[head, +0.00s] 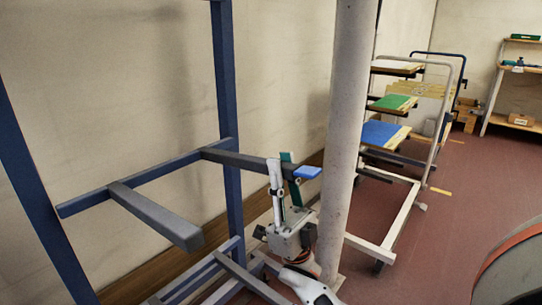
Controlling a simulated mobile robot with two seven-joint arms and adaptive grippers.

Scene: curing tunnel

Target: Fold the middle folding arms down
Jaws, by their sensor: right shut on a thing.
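A blue rack (228,95) stands at the left with a middle crossbar (150,178). Two dark grey middle folding arms stick out from that crossbar, both roughly level. The near arm (155,213) points toward me and nothing touches it. The far arm (238,159) points right and has a blue end (308,172). My right gripper (281,168) comes up from below and is shut on the far arm, close to its blue end. Its fingers hide part of the arm there. My left gripper is out of view.
Lower bars of the rack (245,278) run below the middle arms. A pale round post (349,130) stands close to the right of my gripper. Beyond it is a white cart (404,225) with coloured boards, then shelves (492,100).

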